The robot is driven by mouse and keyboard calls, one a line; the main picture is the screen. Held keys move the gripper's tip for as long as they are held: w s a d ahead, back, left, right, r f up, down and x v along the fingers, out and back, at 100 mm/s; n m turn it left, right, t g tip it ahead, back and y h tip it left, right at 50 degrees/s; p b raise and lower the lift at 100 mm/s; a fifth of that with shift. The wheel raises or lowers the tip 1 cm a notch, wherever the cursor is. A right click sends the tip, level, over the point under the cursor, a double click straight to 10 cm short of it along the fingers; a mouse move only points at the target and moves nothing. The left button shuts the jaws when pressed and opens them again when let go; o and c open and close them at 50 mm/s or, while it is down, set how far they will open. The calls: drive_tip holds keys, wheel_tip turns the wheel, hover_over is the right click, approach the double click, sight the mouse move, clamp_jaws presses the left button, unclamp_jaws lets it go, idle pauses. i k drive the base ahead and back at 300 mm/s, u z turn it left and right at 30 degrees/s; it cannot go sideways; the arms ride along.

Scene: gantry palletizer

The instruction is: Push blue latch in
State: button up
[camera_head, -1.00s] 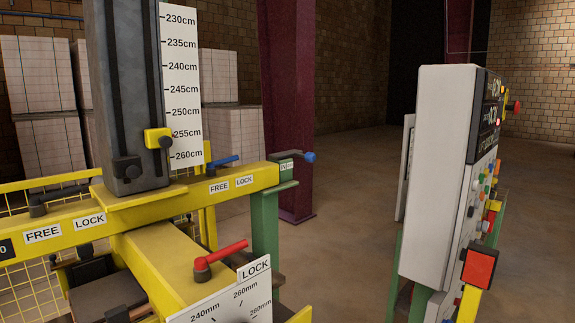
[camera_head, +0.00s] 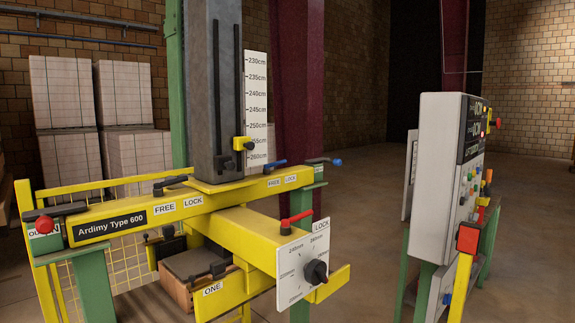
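Two blue-ended parts show on the yellow beam (camera_head: 142,222) of the gantry. A blue-tipped knob on a dark rod (camera_head: 336,162) sticks out to the right at the beam's right end, above a green post. A blue lever (camera_head: 275,163) lies on top of the beam, just right of the grey column, near a FREE and LOCK label. I cannot tell for certain which one is the latch, or how far in the knob sits. My gripper is not in view.
A white dial plate (camera_head: 301,262) with a black knob and red lever juts toward me. A red knob (camera_head: 44,224) sits at the beam's left end. A white control cabinet (camera_head: 437,175) stands at right. Open floor (camera_head: 365,225) lies between gantry and cabinet.

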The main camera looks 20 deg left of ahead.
sight(337, 163)
drive_tip(key=u, duration=0.65)
drive_tip(key=i, duration=1)
drive_tip(key=k, duration=0.65)
drive_tip(key=z, duration=0.75)
drive_tip(key=i, duration=1.25)
drive_tip(key=u, duration=0.25)
